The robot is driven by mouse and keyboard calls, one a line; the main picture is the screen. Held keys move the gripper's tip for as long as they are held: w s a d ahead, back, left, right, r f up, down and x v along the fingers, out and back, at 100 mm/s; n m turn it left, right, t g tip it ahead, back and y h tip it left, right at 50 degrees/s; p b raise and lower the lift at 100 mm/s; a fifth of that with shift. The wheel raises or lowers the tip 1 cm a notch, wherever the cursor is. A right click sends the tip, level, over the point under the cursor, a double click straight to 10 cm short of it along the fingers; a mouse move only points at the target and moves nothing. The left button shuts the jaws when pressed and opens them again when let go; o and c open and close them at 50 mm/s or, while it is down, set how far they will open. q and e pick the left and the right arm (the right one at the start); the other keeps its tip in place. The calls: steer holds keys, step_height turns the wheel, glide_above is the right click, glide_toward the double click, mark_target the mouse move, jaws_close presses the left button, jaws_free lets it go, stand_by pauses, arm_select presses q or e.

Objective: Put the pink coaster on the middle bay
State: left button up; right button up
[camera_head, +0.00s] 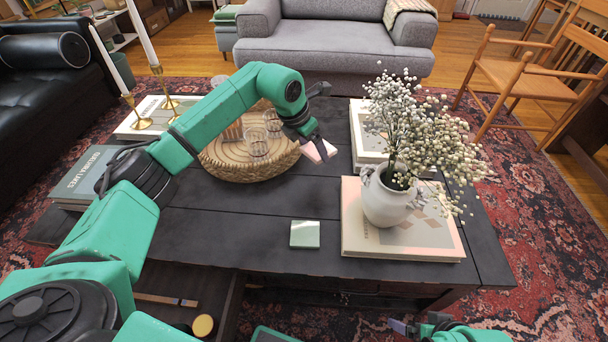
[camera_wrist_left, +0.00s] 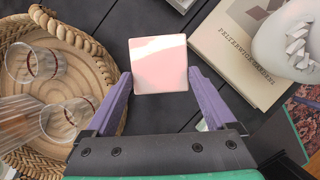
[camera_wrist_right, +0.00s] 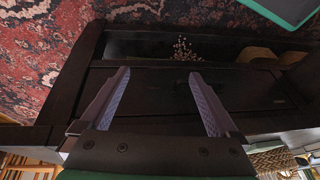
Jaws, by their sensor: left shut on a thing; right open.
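The pink coaster (camera_head: 318,152) is a thin square held above the dark coffee table (camera_head: 265,215), between the woven tray and the vase. My left gripper (camera_head: 314,144) is shut on it; in the left wrist view the coaster (camera_wrist_left: 158,63) sits between the purple fingers with its face toward the camera. My right gripper (camera_head: 413,326) is open and empty, low at the table's front right. In the right wrist view it (camera_wrist_right: 158,76) faces dark wooden compartments (camera_wrist_right: 190,48) under the table. I cannot tell for sure which is the middle bay.
A pale green coaster (camera_head: 305,234) lies near the table's front edge. A white vase (camera_head: 388,200) of flowers stands on a book (camera_head: 400,240) at right. A woven tray (camera_head: 240,172) with glasses is at left. An open drawer-like space (camera_head: 180,290) shows below the front left.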

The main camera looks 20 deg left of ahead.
mark_target(315, 181)
arm_select(q)
step_height(315, 181, down, 11)
steer(key=shift+r+b, duration=0.1)
steer(key=shift+b, duration=0.95)
arm_select(e)
steer(key=w+a+f+t+y, duration=0.2)
steer(key=w+a+f+t, duration=0.1)
steer(key=a, duration=0.3)
steer(key=shift+f, duration=0.45)
steer(key=shift+w+a, duration=0.1)
arm_select(q)
steer(key=o, duration=1.2)
steer(key=shift+o, duration=0.2)
arm_select(e)
steer(key=shift+t+y, duration=0.3)
